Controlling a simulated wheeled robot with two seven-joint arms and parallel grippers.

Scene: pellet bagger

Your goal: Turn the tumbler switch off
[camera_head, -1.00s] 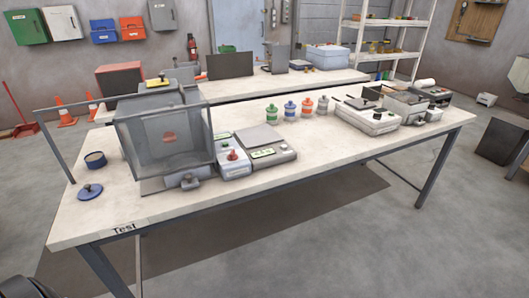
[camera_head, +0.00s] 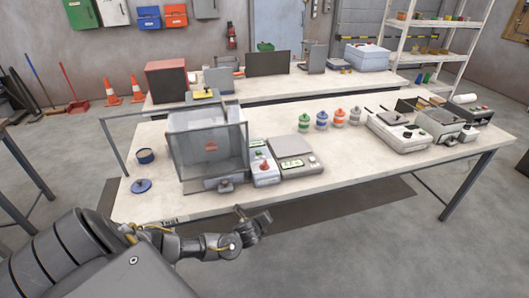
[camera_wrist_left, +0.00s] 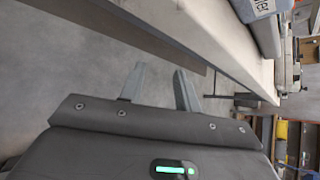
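A small grey control box (camera_head: 265,173) with a red knob and a green part on top stands on the table, between the clear-walled hopper (camera_head: 208,150) and a scale (camera_head: 298,165). The tumbler switch is too small for me to tell apart. My left gripper (camera_head: 254,223) hangs in front of the table's near edge, below and apart from the control box. In the left wrist view its two fingers (camera_wrist_left: 160,88) are spread with nothing between them, beside the table edge. My right gripper is not in view.
A round tin (camera_head: 145,156) and a blue lid (camera_head: 141,186) lie left of the hopper. Several coloured-band jars (camera_head: 322,120) stand behind the scale. More machines (camera_head: 400,132) stand at right. The table front (camera_head: 350,186) is clear there.

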